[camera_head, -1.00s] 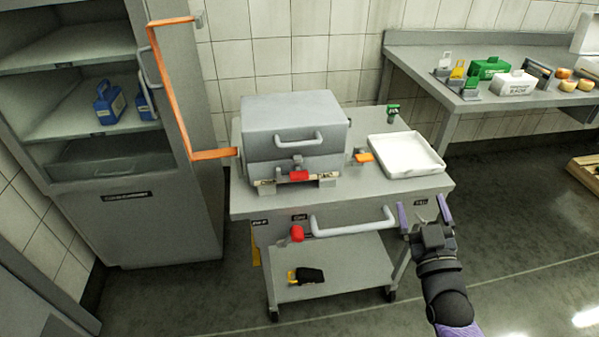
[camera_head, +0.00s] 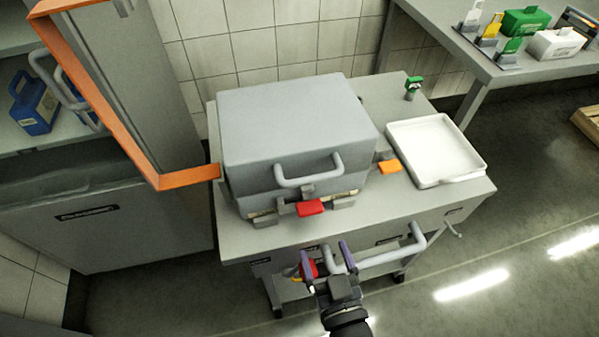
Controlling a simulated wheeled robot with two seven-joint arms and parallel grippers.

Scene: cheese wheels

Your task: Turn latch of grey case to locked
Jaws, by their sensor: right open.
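The grey case (camera_head: 285,125) sits closed on the cart top (camera_head: 300,231), its handle (camera_head: 309,174) facing me. Its red latch (camera_head: 310,207) is at the lower front, below the handle. I cannot read the lock markings beside it. My right gripper (camera_head: 326,257) is open and empty. It is in front of the cart's front edge, below the latch in the picture and apart from it. A red knob (camera_head: 308,268) on the cart front shows by its left finger. My left gripper is not in view.
An orange frame (camera_head: 105,110) reaches to the case's left side. The cart's push handle (camera_head: 385,256) runs along the front.

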